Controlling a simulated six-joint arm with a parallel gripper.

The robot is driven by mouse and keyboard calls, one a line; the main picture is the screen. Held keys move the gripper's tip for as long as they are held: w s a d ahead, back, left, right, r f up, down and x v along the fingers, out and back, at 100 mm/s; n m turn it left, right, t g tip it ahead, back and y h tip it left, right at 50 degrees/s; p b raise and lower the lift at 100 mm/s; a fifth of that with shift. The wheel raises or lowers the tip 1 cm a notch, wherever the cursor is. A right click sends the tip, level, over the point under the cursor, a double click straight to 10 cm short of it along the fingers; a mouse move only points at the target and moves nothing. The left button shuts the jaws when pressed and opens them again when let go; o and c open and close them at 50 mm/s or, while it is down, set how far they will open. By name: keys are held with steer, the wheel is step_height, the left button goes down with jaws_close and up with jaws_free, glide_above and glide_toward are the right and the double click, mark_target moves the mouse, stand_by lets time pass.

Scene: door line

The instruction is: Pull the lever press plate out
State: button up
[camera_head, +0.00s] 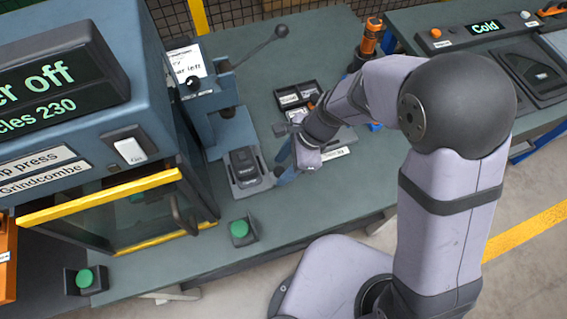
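The lever press (222,108) is a blue-grey frame on the green bench, with a long lever (252,58) ending in a dark ball knob at the upper right. Its light grey press plate (240,190) lies low at the front of the press, with a dark block-shaped part (246,167) on it. My gripper (281,164) is just right of the plate, its blue fingers pointing left toward it. The fingers look apart with nothing seen between them. Whether a fingertip touches the plate cannot be told from this view.
A large blue clamp press (80,130) with a yellow-edged guard stands at left. Green buttons (240,230) sit near the bench's front edge. A black parts tray (297,94) and an orange-handled tool (371,38) are behind my arm. A second bench with a "Cold" display (484,27) is at right.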

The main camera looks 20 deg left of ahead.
steer(key=shift+w+d+r, duration=0.15)
steer(key=shift+w+r, duration=0.05)
steer(key=shift+r, duration=0.35)
steer(key=v, duration=0.6)
steer(key=shift+b, duration=0.35)
steer(key=shift+r, duration=0.1)
